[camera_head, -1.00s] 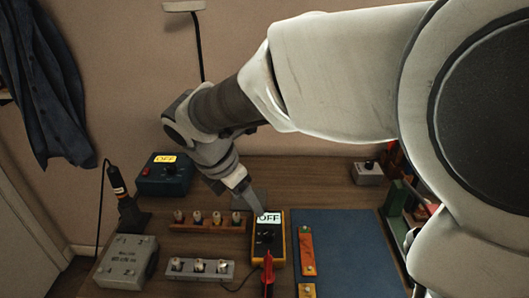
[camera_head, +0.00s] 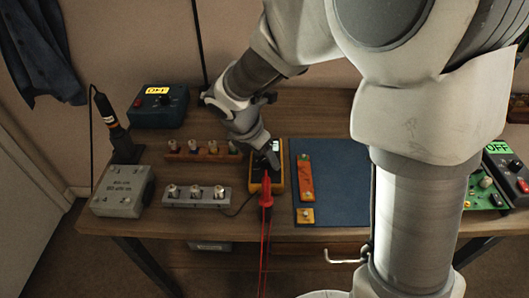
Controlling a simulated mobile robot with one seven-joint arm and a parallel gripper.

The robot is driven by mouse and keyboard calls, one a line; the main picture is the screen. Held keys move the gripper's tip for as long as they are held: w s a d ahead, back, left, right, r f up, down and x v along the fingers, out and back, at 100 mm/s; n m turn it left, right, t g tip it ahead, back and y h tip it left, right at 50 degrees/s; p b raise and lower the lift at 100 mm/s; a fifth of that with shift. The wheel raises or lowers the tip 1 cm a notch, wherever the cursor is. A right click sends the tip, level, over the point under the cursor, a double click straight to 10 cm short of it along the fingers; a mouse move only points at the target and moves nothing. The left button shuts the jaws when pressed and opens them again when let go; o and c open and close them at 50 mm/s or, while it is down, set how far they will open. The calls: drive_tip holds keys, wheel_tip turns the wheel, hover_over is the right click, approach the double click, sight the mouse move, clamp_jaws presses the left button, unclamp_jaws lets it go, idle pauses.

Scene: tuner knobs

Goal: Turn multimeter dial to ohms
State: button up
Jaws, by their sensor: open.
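The yellow-rimmed dark multimeter (camera_head: 280,178) lies on the workbench, left of the blue mat. My gripper (camera_head: 270,160) reaches down over it from the upper left. The gripper is open, with its fingers over the meter's face. It covers most of the display and the dial area, so I cannot tell where the dial points or whether the fingers touch it.
A blue mat (camera_head: 343,200) with orange pieces lies to the right. Small knob strips (camera_head: 196,203) and a grey numbered box (camera_head: 118,196) stand left. A blue box (camera_head: 158,108) with a yellow display is behind. My arm fills the upper right.

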clamp_jaws()
idle(0.3)
